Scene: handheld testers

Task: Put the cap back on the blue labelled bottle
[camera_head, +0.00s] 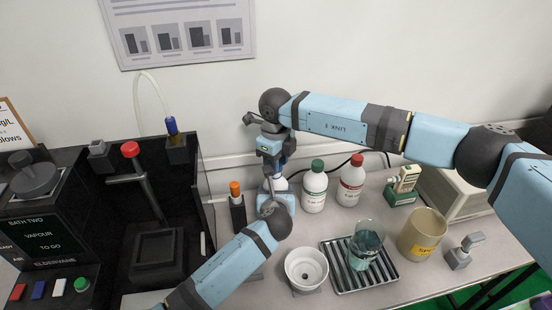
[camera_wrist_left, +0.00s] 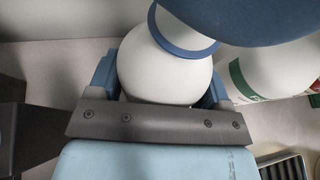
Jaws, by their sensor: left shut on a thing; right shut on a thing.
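The blue labelled bottle (camera_head: 281,184) stands on the bench, mostly hidden by my arms in the head view. In the left wrist view its white rounded shoulder (camera_wrist_left: 165,75) shows, with a blue ring around the neck. My left gripper (camera_wrist_left: 160,88) is shut on the bottle, one finger on each side. My right gripper (camera_head: 271,165) is directly above the bottle, pointing down and shut on what appears to be the cap. A large dark blue rounded shape, apparently the cap (camera_wrist_left: 250,18), covers the bottle's mouth in the wrist view. I cannot tell whether it touches the neck.
A green-capped bottle (camera_head: 314,190) and a red-capped bottle (camera_head: 351,182) stand close on the right. An orange-topped holder (camera_head: 237,205) is on the left. A white bowl (camera_head: 306,268), a ribbed tray (camera_head: 338,283) with a beaker (camera_head: 366,240) and a tan pot (camera_head: 422,235) are in front and right.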

